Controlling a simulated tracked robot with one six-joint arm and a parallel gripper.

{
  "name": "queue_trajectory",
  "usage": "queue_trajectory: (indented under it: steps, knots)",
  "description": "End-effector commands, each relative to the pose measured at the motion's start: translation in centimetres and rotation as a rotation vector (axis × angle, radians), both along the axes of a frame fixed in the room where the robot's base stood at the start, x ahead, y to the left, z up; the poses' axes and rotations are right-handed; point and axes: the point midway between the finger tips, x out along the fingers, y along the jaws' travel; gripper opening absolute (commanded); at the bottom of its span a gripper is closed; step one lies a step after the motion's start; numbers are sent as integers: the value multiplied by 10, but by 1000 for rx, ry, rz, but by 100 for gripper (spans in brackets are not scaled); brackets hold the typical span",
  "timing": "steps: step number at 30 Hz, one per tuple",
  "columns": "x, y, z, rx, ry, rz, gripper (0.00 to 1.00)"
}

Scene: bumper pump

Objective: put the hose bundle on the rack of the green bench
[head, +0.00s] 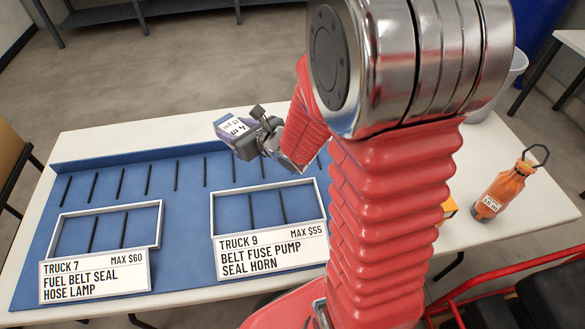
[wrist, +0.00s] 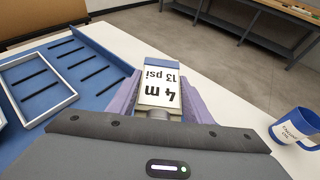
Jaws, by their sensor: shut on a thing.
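My gripper (head: 248,136) is shut on a small block with a white label (head: 233,126) and holds it over the far part of the white table. In the wrist view the labelled block (wrist: 158,88) sits between the purple-grey fingers, its label reading "4 m" and a psi figure upside down. No hose coils show on it, so I cannot tell whether it is the hose bundle. No green bench or rack is recognisable in either view.
A blue board (head: 190,190) with dark slots and two white-framed trays, signed Truck 7 (head: 95,278) and Truck 9 (head: 270,252), covers the table's left. An orange bottle (head: 503,190) stands at right. A blue mug (wrist: 290,128) shows in the wrist view. Grey benches (head: 170,8) stand behind.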

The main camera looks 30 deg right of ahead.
Motion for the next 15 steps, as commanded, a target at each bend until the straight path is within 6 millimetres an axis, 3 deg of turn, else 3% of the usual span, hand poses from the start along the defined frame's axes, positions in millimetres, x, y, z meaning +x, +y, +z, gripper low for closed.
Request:
queue_trajectory:
  steps: [8, 11, 15]
  knots:
    - [1, -3, 0, 0, -2, -4, 10]
    - [1, -15, -2, -1, -1, -21, 10]
    - [1, -47, -8, -2, -1, -68, 10]
